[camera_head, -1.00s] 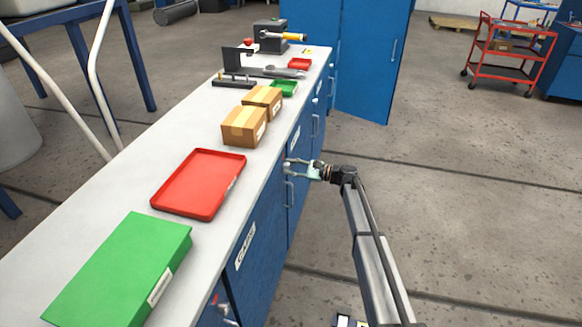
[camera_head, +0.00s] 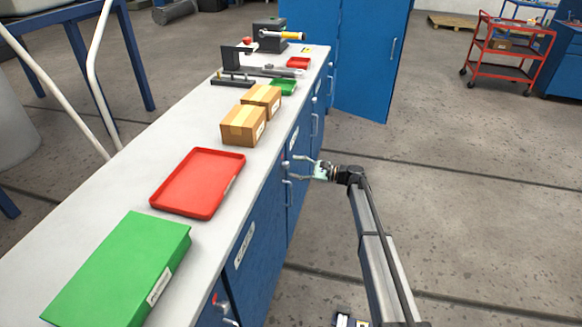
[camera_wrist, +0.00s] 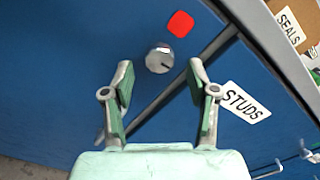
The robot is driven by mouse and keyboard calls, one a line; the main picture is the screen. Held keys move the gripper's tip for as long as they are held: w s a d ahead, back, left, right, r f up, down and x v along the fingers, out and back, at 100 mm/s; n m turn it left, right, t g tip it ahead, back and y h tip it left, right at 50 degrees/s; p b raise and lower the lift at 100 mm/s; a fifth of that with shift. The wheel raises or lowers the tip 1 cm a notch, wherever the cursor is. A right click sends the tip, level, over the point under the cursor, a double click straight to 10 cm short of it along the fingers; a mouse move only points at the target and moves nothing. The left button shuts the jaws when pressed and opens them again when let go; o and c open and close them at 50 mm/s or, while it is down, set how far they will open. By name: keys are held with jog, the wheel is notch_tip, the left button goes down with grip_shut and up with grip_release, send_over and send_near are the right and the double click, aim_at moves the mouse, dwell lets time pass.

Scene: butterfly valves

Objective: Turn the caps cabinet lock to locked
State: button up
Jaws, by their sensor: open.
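In the wrist view, the cabinet lock (camera_wrist: 159,60) is a round silver knob with a dark line on its face, on a blue cabinet front. A red rounded square (camera_wrist: 181,24) sits just above it. My gripper (camera_wrist: 160,76) is open and empty, with one fingertip to each side of the knob in the picture; I see no contact. In the head view, my gripper (camera_head: 300,168) faces the cabinet front (camera_head: 262,235) beside a door handle (camera_head: 289,192). A white label (camera_head: 245,244) is on that front.
A STUDS label (camera_wrist: 246,102) marks the neighbouring door, past a dark gap. The white worktop (camera_head: 215,235) overhangs nearby and holds a red tray (camera_head: 198,183), a green box (camera_head: 120,270) and cardboard boxes (camera_head: 243,126).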

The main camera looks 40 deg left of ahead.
jog(key=v, duration=0.9)
jog(key=s+d+f+n+t+h, duration=0.1)
jog(key=s+d+f+n+h, duration=0.15)
jog(key=s+d+f, duration=0.4)
jog(key=s+d+f+n+t+h, duration=0.2)
jog(key=s+d+f+h, duration=0.15)
jog(key=d+f, duration=0.6)
jog(key=s+d+f+n+h, duration=0.1)
jog(key=s+d+f+h, duration=0.1)
jog(key=s+d+f, duration=0.4)
jog(key=s+d+f+h, duration=0.15)
jog(key=d+f, duration=0.25)
jog(key=d, duration=0.4)
jog(key=s+d+f+n+h, duration=0.1)
jog(key=s+d+f+h, duration=0.15)
jog(key=d+f, duration=0.4)
jog(key=s+d+f+g+h+p, duration=0.1)
jog(key=s+d+h, duration=0.3)
jog(key=s+d, duration=2.6)
jog(key=shift+s+m+g+p, duration=0.45)
jog(key=shift+s+g+p, duration=0.15)
jog(key=shift+p, duration=0.1)
